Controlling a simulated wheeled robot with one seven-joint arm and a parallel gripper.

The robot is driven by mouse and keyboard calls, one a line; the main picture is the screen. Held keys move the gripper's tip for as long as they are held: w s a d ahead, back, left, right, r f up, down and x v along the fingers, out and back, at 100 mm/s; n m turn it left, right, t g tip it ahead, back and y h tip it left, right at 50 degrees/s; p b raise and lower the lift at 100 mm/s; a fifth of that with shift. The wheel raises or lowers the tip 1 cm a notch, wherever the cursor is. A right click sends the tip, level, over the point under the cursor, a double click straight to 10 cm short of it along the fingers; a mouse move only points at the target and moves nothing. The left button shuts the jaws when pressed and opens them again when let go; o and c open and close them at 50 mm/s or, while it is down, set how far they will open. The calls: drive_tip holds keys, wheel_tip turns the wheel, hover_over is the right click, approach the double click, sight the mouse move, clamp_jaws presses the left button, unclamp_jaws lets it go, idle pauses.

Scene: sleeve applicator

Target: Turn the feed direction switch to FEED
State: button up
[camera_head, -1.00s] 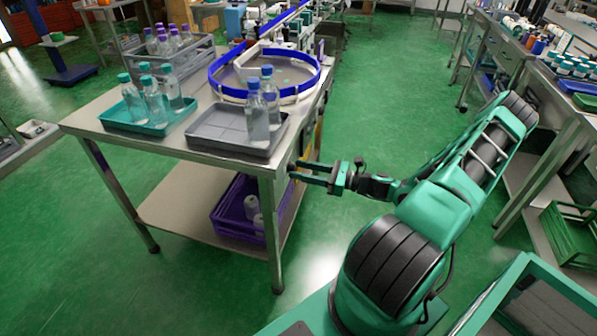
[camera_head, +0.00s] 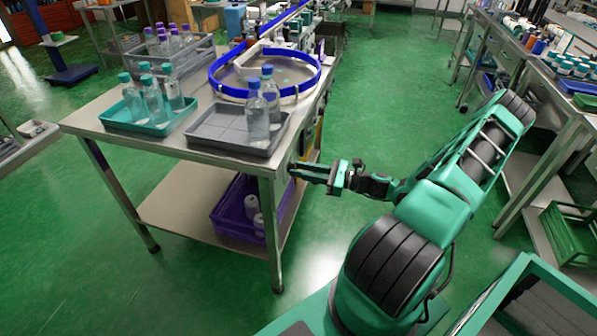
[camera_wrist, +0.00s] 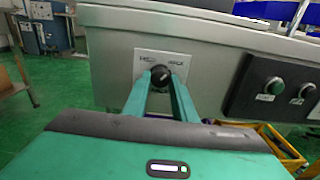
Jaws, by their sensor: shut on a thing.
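The feed direction switch is a small black knob (camera_wrist: 160,73) on a pale label plate (camera_wrist: 146,57), set in the side of the grey machine table. Print stands at the plate's upper left and upper right, too small to read surely. A pale mark on the knob slants, but I cannot tell which label it points at. In the wrist view the two green fingers of my gripper (camera_wrist: 160,79) are shut on the knob, one on each side. In the head view my gripper (camera_head: 294,171) reaches the table's right side; the knob is hidden there.
A black panel (camera_wrist: 250,88) with round buttons sits right of the switch. On the table (camera_head: 95,122) stand a grey tray (camera_head: 212,131) with two bottles, a teal tray (camera_head: 117,118) with bottles, and a blue-rimmed turntable (camera_head: 228,91). A purple crate (camera_head: 228,222) sits below.

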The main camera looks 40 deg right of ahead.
drive_tip(key=shift+f+n, duration=0.1)
drive_tip(key=shift+n, duration=8.3)
drive_tip(key=o, duration=1)
drive_tip(key=shift+o, duration=0.2)
drive_tip(key=v, duration=1.1)
drive_tip(key=shift+w, duration=0.1)
